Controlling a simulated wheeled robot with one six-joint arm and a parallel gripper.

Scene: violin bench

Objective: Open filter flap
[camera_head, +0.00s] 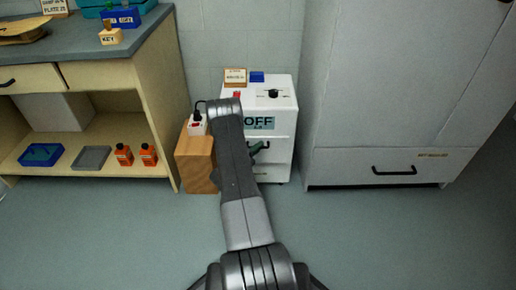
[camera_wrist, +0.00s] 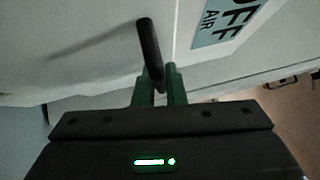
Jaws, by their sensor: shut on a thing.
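The filter flap (camera_head: 281,157) is the white front panel of a white cabinet with an "OFF AIR" sign (camera_head: 259,123). A black bar handle (camera_head: 265,146) is on the flap. It shows large in the wrist view (camera_wrist: 149,50), rising from between my fingers. My gripper (camera_wrist: 160,85) has green fingers, shut on this handle. In the camera_head view my arm hides the left part of the cabinet front and most of the gripper. The flap looks flush with the cabinet front there; a small gap is hard to tell.
A grey cupboard (camera_head: 395,100) is at the right. A workbench (camera_head: 155,65) with orange bottles on its shelf is at the left. The floor in front is clear.

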